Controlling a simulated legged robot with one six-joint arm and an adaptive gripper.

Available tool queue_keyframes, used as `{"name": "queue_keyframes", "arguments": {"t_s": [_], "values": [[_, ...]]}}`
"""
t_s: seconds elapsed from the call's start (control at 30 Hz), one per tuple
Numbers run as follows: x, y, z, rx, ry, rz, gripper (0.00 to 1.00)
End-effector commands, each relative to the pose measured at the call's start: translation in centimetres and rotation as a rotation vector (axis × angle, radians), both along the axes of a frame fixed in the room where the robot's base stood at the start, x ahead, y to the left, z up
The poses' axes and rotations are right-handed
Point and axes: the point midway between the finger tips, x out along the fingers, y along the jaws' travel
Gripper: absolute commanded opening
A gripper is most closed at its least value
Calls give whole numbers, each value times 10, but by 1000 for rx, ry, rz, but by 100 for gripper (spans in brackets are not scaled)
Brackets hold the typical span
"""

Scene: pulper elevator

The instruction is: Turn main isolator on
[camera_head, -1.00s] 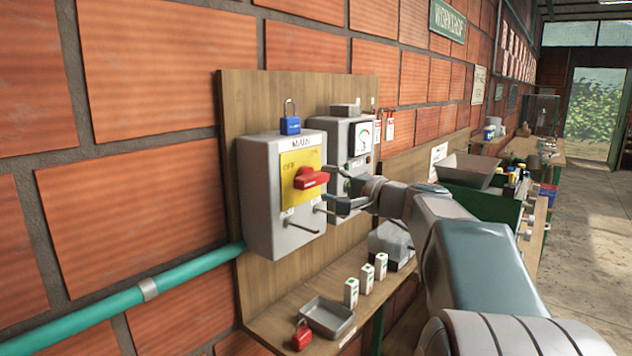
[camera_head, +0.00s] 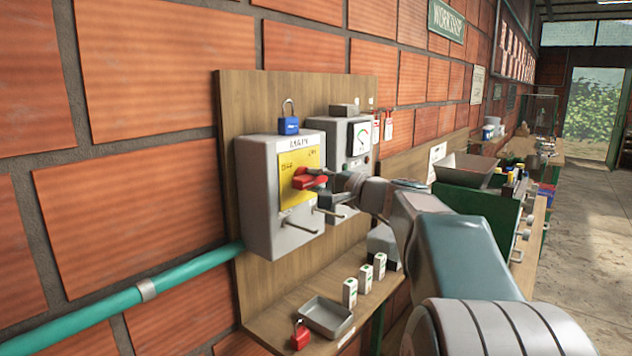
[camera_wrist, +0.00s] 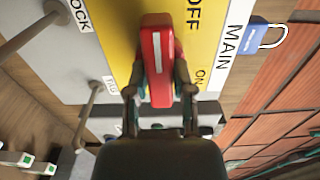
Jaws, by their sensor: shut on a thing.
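The main isolator is a grey box (camera_head: 268,200) on a wooden backboard, with a yellow plate (camera_head: 292,200) marked OFF and ON under the word MAIN. Its red handle (camera_head: 308,179) sits on the plate and lies roughly sideways in the head view. In the wrist view the handle (camera_wrist: 157,60) has a white stripe, which points toward the top, by the OFF lettering (camera_wrist: 193,15); ON is lower right. My gripper (camera_wrist: 157,85) is shut on the handle, one finger on each side. It reaches in from the right in the head view (camera_head: 322,182).
A blue padlock (camera_head: 288,122) sits on top of the box. Metal pegs stick out below the plate. A second grey box with a gauge (camera_head: 362,138) stands close behind. A tray (camera_head: 326,317), a red padlock (camera_head: 300,336) and several small white blocks are on the shelf below.

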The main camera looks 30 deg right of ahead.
Motion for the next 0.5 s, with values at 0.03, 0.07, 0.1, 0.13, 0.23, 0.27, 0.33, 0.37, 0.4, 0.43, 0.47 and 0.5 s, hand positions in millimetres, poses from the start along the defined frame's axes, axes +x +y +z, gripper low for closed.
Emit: {"name": "queue_keyframes", "arguments": {"t_s": [0.03,0.07,0.1,0.13,0.23,0.27,0.33,0.37,0.4,0.43,0.47,0.5], "values": [[0,0,-2,6,6,2,0],[0,0,-2,12,9,2,0],[1,0,-3,19,11,2,0],[1,0,-3,27,15,2,0],[1,0,-3,64,29,2,0],[1,0,-3,80,34,2,0],[1,0,-3,119,50,2,0],[1,0,-3,140,57,2,0],[1,0,-4,168,67,2,0],[1,0,-4,191,75,2,0],[1,0,-4,215,85,2,0],[1,0,-4,248,97,3,0]]}}
